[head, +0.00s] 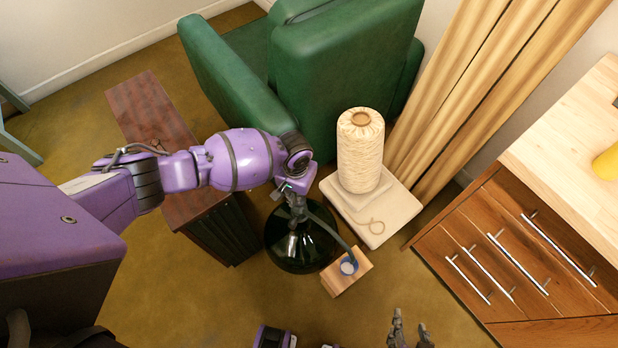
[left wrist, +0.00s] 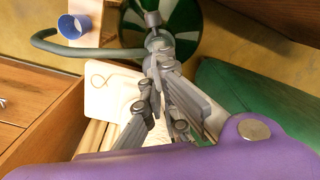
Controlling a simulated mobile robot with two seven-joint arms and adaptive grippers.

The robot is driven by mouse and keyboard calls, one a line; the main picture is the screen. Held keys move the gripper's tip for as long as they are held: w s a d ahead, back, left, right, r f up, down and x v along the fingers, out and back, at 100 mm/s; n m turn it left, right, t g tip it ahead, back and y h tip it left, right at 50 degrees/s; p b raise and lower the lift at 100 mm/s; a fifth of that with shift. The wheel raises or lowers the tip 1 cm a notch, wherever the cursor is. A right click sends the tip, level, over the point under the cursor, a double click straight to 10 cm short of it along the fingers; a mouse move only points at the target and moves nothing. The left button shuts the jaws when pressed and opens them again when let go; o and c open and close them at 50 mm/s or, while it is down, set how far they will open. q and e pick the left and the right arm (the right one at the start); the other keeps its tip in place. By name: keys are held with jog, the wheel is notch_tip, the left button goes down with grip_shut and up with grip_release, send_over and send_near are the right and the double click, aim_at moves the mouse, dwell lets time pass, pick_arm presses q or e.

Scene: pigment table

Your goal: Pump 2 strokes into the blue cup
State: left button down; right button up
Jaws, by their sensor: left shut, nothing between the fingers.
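The cup stands on a wooden block (head: 338,284). My left gripper (head: 297,208) is shut and empty, right over the pump top; I cannot tell whether it touches. My right gripper (head: 411,338) is open and empty at the bottom edge.
A cone of cream yarn (head: 360,155) stands on a pale slab (head: 385,222) behind the cup. A green armchair (head: 300,75) is behind the bottle, a dark wooden cabinet (head: 150,110) to its left. A wooden drawer unit (head: 500,250) fills the right.

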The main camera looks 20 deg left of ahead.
pick_arm(q)
jog(key=shift+w+d+f+b, duration=0.15)
jog(key=shift+f+b, duration=0.6)
jog(key=shift+f, duration=0.75)
jog(key=shift+w+r, duration=0.1)
pick_arm(e)
jog(key=shift+s+f, duration=0.3)
jog(key=shift+f, duration=0.2)
jog(key=shift+s+f, duration=0.3)
jog(key=shift+f, duration=0.2)
pick_arm(q)
jog(key=shift+r+p, duration=1.75)
jog(key=shift+r, duration=0.3)
pick_arm(e)
jog(key=shift+w+r, duration=0.5)
jog(key=shift+r, duration=0.3)
jog(key=shift+w+r, duration=0.45)
jog(key=shift+r, duration=0.3)
jog(key=shift+w+r, duration=0.5)
jog(key=shift+r, duration=0.3)
